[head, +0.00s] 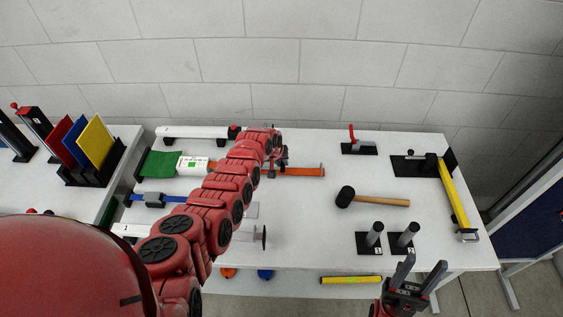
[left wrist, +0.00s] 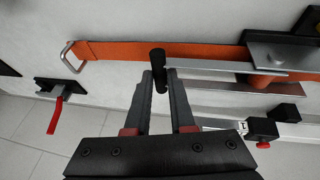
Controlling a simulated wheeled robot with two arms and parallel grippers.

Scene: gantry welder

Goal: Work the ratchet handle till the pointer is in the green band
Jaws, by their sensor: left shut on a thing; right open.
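The ratchet handle has two metal side bars and a black round grip (left wrist: 158,62). In the left wrist view it lies along an orange strap (left wrist: 115,50) with a metal end hook. My left gripper (left wrist: 159,82) is shut on the black grip. In the head view my left arm hides most of the ratchet, and the orange strap (head: 303,171) comes out to its right. A white box with a green mark (head: 193,165) sits on the strap's left side; its pointer is too small to tell. My right gripper (head: 405,273) is open and empty at the table's front right.
A mallet (head: 378,201), two numbered black stands (head: 370,243) and a red-levered clamp (head: 358,146) are on the table's right half. A yellow bar (head: 455,197) lies at the right edge. Bare tabletop (head: 305,225) shows in the middle.

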